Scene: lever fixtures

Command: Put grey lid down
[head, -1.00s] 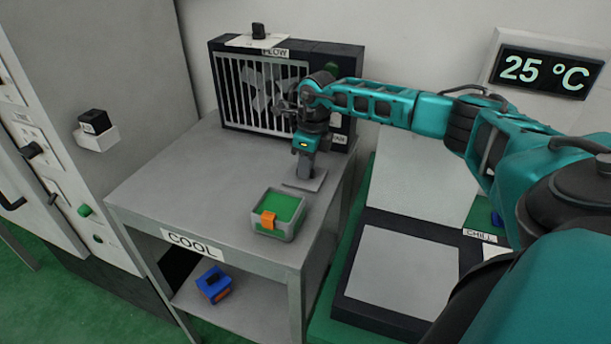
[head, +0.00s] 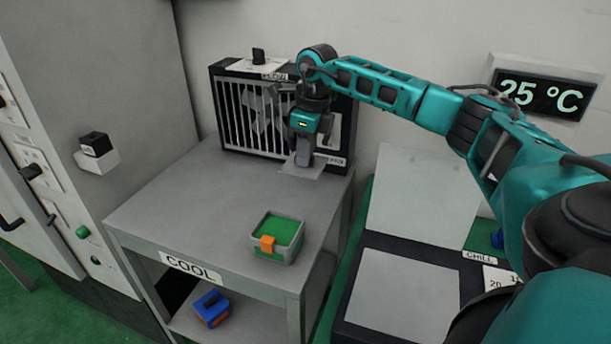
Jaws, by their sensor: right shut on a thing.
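The grey lid (head: 301,168) is a thin flat plate at the back right of the grey COOL table, close in front of the fan box. My right gripper (head: 304,158) points down over it and is shut on it, with its fingers hiding the middle of the lid. I cannot tell whether the lid touches the table top. A grey open box with green contents and an orange clip (head: 277,238) stands near the table's front right corner. My left gripper is not in view.
The barred fan box (head: 262,115) stands at the table's back edge. The left part of the table top (head: 180,200) is clear. A blue and orange box (head: 212,308) sits on the lower shelf. The CHILL plate (head: 405,285) lies to the right.

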